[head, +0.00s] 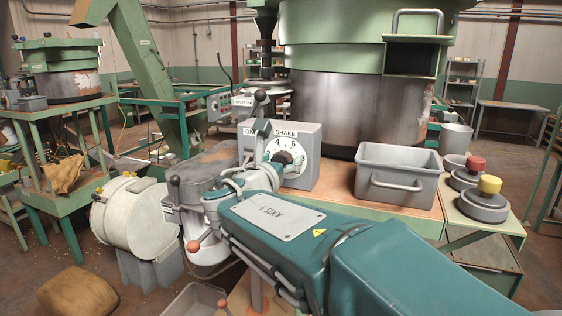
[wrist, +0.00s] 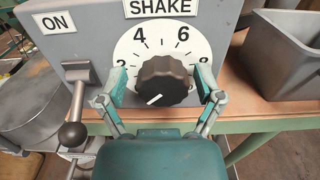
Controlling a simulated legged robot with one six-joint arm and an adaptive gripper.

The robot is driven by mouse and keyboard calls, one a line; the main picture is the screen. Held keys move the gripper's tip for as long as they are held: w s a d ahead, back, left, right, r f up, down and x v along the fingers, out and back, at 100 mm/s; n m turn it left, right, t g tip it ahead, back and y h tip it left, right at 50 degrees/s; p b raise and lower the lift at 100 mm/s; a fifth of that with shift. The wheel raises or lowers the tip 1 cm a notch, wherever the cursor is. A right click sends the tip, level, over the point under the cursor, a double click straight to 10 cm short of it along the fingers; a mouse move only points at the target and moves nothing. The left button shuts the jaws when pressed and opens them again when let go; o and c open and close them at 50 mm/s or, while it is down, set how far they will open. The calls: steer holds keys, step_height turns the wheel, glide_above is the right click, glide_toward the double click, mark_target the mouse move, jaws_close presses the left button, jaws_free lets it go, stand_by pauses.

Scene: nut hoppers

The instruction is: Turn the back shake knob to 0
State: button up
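The dark ribbed knob (wrist: 166,80) sits on a round white dial (wrist: 128,48) under a SHAKE label. The dial shows 4, 6, 8 and part of a 2; its lower part is hidden by my gripper and the knob. The knob's white mark points down and left, below the 2. My gripper (wrist: 161,80) has its teal-padded fingers apart, one on each side of the knob, with visible gaps. In the head view my gripper (head: 284,166) is in front of the knob (head: 284,158) on the grey control box (head: 306,178).
An ON lever with a ball end (wrist: 73,132) stands close left of my gripper. A grey bin (head: 397,176) is on the bench to the right. Round weights with red and yellow knobs (head: 482,205) are farther right. A green hopper (head: 345,45) rises behind the box.

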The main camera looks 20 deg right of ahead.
stand_by(0.3)
steer(key=v, duration=1.2)
steer(key=shift+f, duration=0.15)
